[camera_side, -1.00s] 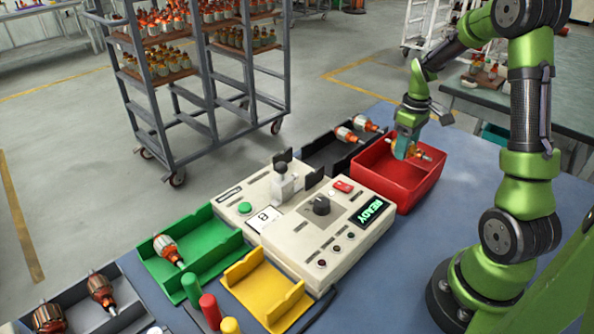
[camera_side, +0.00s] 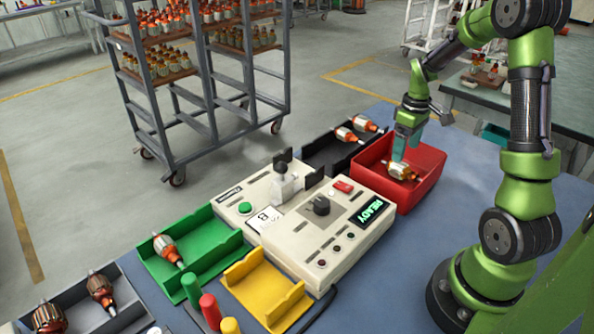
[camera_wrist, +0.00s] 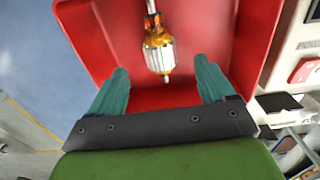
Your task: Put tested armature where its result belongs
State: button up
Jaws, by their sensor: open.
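An armature (camera_side: 402,171) with an orange and pale body lies in the red bin (camera_side: 424,185). My gripper (camera_side: 399,158) is over the bin, above the armature. In the wrist view, the armature (camera_wrist: 158,48) lies on the floor of the red bin (camera_wrist: 225,45), in front of the two teal fingers of my gripper (camera_wrist: 160,88). The fingers are wide apart with nothing between them. The tester (camera_side: 320,215) stands left of the bin, and its display (camera_side: 370,210) reads READY.
A green tray (camera_side: 215,258) holds one armature (camera_side: 167,249). A yellow tray (camera_side: 262,285) is empty. A black tray (camera_side: 322,158) holds two armatures, and a grey tray (camera_side: 90,300) at lower left holds more. Red, green and yellow posts stand at the front.

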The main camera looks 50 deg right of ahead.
notch_tip(320, 180, up, 16)
dwell(0.4)
jog(key=shift+r, duration=0.1)
jog(key=s+a+m+t+y, duration=0.1)
jog(key=s+a+m+t, duration=0.1)
jog(key=a, duration=1.1)
jog(key=s+a+m+t+y, duration=0.1)
jog(key=s+a+t, duration=0.3)
jog(key=a, duration=1)
jog(key=shift+s+a+m+t, duration=0.2)
jog(key=shift+a+m+t, duration=0.1)
jog(key=shift+m+t, duration=0.25)
